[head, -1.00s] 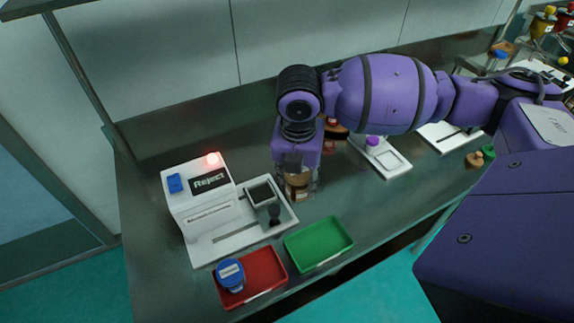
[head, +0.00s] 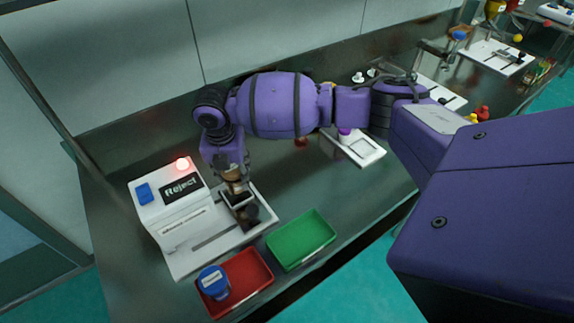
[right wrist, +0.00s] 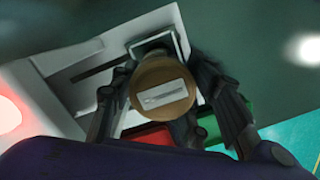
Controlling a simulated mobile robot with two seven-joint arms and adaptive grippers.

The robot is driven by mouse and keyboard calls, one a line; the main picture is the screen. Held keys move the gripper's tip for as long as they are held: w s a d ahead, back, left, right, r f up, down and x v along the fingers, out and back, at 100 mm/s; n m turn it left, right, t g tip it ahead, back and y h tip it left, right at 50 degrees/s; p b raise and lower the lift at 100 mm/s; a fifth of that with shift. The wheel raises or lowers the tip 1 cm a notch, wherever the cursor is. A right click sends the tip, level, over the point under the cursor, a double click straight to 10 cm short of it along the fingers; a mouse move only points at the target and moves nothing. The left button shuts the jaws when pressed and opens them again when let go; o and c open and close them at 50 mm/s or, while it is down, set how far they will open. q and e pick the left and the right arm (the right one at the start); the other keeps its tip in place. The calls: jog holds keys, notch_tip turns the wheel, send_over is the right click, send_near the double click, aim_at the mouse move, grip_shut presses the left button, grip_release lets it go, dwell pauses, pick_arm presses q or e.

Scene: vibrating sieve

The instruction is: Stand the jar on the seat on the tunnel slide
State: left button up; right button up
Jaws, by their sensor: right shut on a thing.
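My right gripper (head: 234,180) is shut on a jar. The jar (right wrist: 162,82) has a round brown lid with a pale label, and the fingers lie on either side of it in the right wrist view. The tunnel slide (head: 262,200) is a white plate beside a white housing with a red lamp and a "Reject" sign. Its square, dark-rimmed seat (right wrist: 152,46) shows partly behind the jar. In the head view the jar overlaps the seat; I cannot tell whether they touch. A dark knob stands on the slide by the seat. My left gripper is not in view.
A red tray (head: 262,284) holding a blue-lidded jar (head: 212,281) stands in front of the slide. An empty green tray (head: 302,240) is to its right. A white plate with a purple-topped item (head: 344,134) lies farther right. Bench between is clear.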

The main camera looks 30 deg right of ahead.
aim_at(233, 181)
jog(key=shift+w+f, duration=0.2)
jog(key=shift+f, duration=1.45)
jog(key=shift+f, duration=0.1)
jog(key=shift+f, duration=0.15)
jog(key=o, duration=1.2)
jog(key=r, duration=0.4)
jog(key=s+r, duration=0.1)
jog(key=r, duration=0.3)
jog(key=a+r, duration=0.1)
jog(key=r, duration=0.3)
jog(key=shift+s+r, duration=0.15)
jog(key=shift+r, duration=0.1)
